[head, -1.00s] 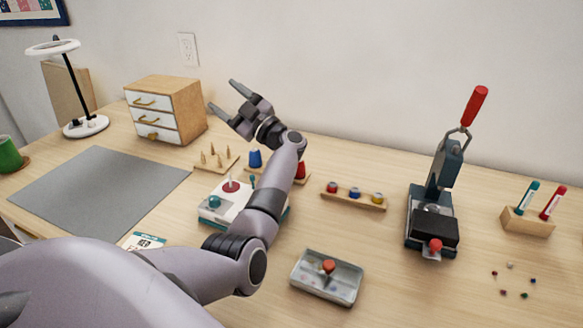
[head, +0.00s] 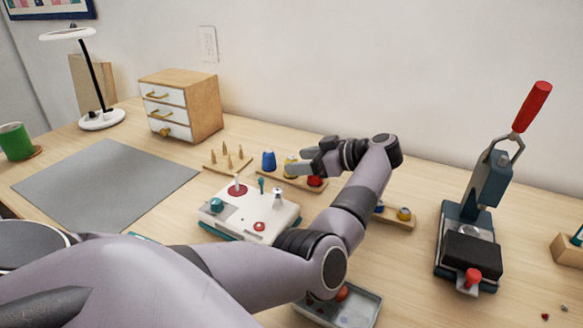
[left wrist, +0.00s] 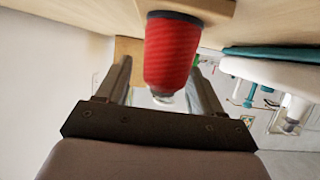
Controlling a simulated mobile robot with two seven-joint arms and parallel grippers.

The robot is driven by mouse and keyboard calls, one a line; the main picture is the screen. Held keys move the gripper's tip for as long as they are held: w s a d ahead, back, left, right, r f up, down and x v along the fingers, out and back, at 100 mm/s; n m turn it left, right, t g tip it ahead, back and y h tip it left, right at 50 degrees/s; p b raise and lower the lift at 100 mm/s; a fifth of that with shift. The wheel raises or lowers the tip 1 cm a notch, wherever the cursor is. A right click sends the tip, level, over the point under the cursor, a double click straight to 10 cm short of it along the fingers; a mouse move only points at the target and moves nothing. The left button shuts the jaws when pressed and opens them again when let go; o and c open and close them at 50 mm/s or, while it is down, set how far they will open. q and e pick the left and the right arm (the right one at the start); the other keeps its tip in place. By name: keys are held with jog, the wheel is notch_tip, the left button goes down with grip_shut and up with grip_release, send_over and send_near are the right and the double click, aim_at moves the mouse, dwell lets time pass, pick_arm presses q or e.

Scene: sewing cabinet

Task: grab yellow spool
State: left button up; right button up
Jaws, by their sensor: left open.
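The yellow spool (head: 290,165) stands on a wooden rack (head: 262,178) between a blue spool (head: 268,161) and a red spool (head: 315,181). My left gripper (head: 299,162) is open and empty, with its fingertips pointing left at the yellow spool and partly covering it. Whether they touch it, I cannot tell. In the left wrist view the red spool (left wrist: 170,52) looms large, close in front of the open fingers, with the picture tipped so the table is at the top. The yellow spool cannot be made out there. My right gripper is not in view.
A white control box with knobs (head: 255,212) stands in front of the rack. A small drawer cabinet (head: 195,105) and a rack of wooden cones (head: 228,162) are to the left. A press (head: 475,230) and a grey tray (head: 365,306) are to the right.

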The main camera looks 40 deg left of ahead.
pick_arm(q)
jog(key=shift+s+a+f, duration=0.15)
jog(key=shift+a+f, duration=0.05)
jog(key=shift+a, duration=0.35)
jog(key=c, duration=1.1)
